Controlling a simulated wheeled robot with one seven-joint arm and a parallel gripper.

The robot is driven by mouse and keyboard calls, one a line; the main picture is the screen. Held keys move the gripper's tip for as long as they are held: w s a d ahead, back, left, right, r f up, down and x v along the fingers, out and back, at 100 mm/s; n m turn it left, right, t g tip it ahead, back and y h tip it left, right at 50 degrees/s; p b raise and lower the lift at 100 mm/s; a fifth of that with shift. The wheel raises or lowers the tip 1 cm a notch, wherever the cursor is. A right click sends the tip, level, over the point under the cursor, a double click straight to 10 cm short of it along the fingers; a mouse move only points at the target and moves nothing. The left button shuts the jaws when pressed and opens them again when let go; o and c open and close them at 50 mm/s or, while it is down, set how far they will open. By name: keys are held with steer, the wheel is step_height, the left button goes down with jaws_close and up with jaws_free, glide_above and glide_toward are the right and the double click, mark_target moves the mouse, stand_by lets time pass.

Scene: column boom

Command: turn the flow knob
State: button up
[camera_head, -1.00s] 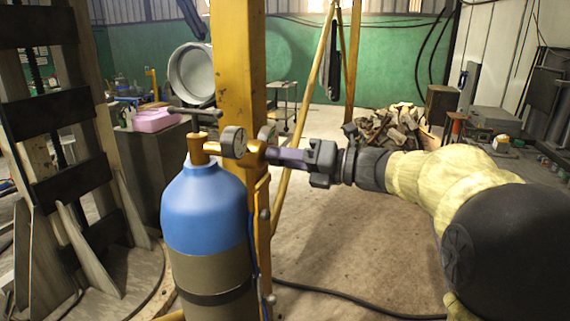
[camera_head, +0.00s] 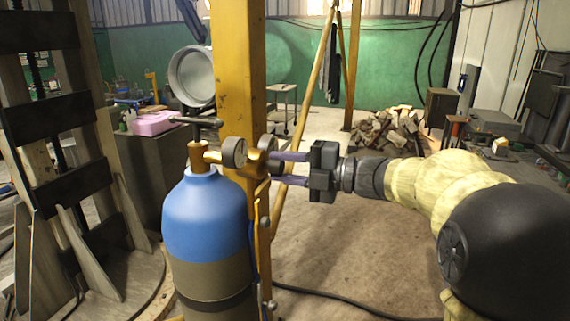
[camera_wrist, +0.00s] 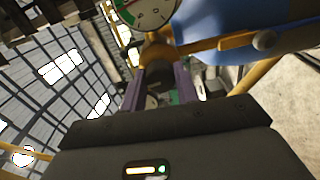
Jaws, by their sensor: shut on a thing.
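The blue and olive gas cylinder (camera_head: 205,215) stands upright at the left centre, with a brass valve and a dark T-handle (camera_head: 196,121) on top. In the wrist view the fingertips (camera_wrist: 159,72) reach the brass regulator (camera_wrist: 157,50), below a gauge (camera_wrist: 151,10).
A yellow column (camera_head: 240,80) stands right behind the cylinder. A black hose (camera_head: 350,297) lies on the floor. Open floor (camera_head: 340,245) lies below my arm, with a woodpile (camera_head: 390,130) farther back.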

steer(key=shift+m, duration=0.3)
steer(key=o, duration=1)
steer(key=shift+c, duration=0.2)
steer(key=shift+d+f, duration=0.1)
steer(key=shift+d, duration=0.05)
steer(key=shift+d, duration=0.35)
steer(key=b+v, duration=0.4)
steer(key=v, duration=1.2)
steer(key=shift+s+d, duration=0.25)
steer(key=shift+s, duration=0.05)
